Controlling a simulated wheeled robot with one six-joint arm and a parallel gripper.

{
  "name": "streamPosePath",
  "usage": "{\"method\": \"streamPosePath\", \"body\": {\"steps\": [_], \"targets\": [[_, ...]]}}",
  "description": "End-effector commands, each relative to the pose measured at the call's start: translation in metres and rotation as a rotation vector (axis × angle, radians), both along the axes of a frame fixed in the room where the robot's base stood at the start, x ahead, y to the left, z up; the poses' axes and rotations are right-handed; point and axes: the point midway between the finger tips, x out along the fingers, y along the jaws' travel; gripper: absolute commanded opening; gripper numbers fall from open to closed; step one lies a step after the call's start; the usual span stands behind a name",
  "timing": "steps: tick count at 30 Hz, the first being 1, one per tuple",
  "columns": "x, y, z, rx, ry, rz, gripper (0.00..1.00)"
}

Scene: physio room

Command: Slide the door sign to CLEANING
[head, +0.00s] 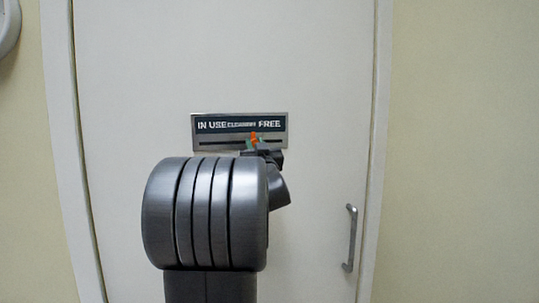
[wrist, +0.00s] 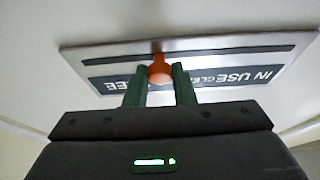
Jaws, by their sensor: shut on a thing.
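The door sign (head: 197,134) is a grey metal plate on the white door, with a dark strip reading IN USE, CLEANING and FREE from left to right. An orange slider knob (head: 253,137) stands at the slot under the strip, near the right end of CLEANING, just left of FREE. My gripper (head: 251,145) is at the sign, its green fingers shut on the knob. In the wrist view the sign (wrist: 225,83) appears upside down. There the orange knob (wrist: 160,70) sits between the fingers (wrist: 160,88) and, with them, hides the middle lettering.
The white door (head: 310,70) fills the middle of the head view. A metal door handle (head: 350,238) is at its lower right. Cream wall (head: 465,150) lies to the right. A rounded pale object (head: 8,25) is at the upper left. The door face around the sign is clear.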

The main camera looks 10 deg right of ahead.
Motion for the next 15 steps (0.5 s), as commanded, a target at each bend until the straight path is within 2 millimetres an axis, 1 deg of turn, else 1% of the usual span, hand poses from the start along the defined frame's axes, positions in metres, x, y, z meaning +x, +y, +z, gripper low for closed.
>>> {"method": "streamPosePath", "body": {"steps": [1, 6, 9, 15], "targets": [[-0.001, 0.011, -0.003, -0.002, -0.007, 0.005, 0.00], [-0.002, 0.030, -0.001, 0.000, -0.006, 0.003, 0.00], [-0.002, 0.034, 0.000, -0.001, -0.003, 0.003, 0.00], [-0.002, 0.034, 0.001, 0.000, -0.002, 0.002, 0.00]]}}
